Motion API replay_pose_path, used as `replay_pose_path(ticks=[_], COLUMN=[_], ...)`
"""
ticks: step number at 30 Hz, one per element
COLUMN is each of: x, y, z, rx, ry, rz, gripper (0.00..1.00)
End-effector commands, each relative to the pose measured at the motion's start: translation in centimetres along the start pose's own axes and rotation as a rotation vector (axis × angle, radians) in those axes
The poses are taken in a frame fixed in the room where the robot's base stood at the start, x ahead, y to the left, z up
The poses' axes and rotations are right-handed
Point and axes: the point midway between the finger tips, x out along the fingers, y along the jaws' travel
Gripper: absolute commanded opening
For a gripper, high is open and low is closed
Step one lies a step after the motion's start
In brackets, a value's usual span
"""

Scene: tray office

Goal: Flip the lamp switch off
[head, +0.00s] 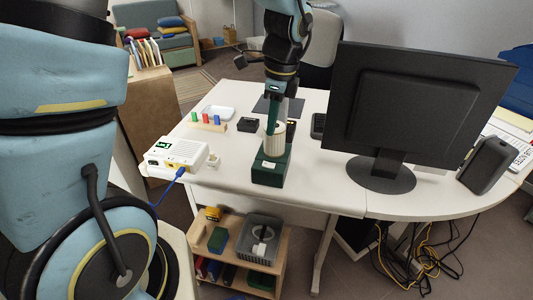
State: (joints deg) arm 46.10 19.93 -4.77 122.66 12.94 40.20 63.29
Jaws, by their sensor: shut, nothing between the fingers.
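A dark green base (269,173) with a cream ribbed cylinder (273,142) stands upright on the white desk, near its front edge. It may be the lamp, but I cannot tell for sure. No lamp switch can be made out, so its position is unclear. My gripper (272,126) points down from above, just at the top of the cream cylinder. It is shut and empty. Whether it touches the cylinder cannot be told from this view. My arm and gripper hide part of the desk behind.
A monitor (420,100) and a dark speaker (487,165) stand to the right. A white box (176,153) with a blue cable sits at the left edge. Colored pegs (206,121), a black box (248,125) and a white dish (218,112) lie behind. Below is a shelf (230,262).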

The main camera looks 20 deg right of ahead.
Motion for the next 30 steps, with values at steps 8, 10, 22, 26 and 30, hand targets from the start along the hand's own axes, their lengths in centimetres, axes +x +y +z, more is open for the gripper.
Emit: replay_pose_path(ticks=[8, 10, 22, 26, 30], x=[5.8, 7.0, 9.8, 9.8, 9.9], y=[0.2, 0.2, 0.1, 0.0, 0.1], z=[0.0, 0.0, 0.0, 0.0, 0.0], rx=[0.001, 0.002, 0.0, 0.0, -0.001], ry=[-0.002, -0.002, -0.001, 0.0, 0.0], rz=[0.006, 0.006, 0.0, 0.0, 0.0], gripper=[0.0, 0.0, 0.0, 0.0, 0.0])
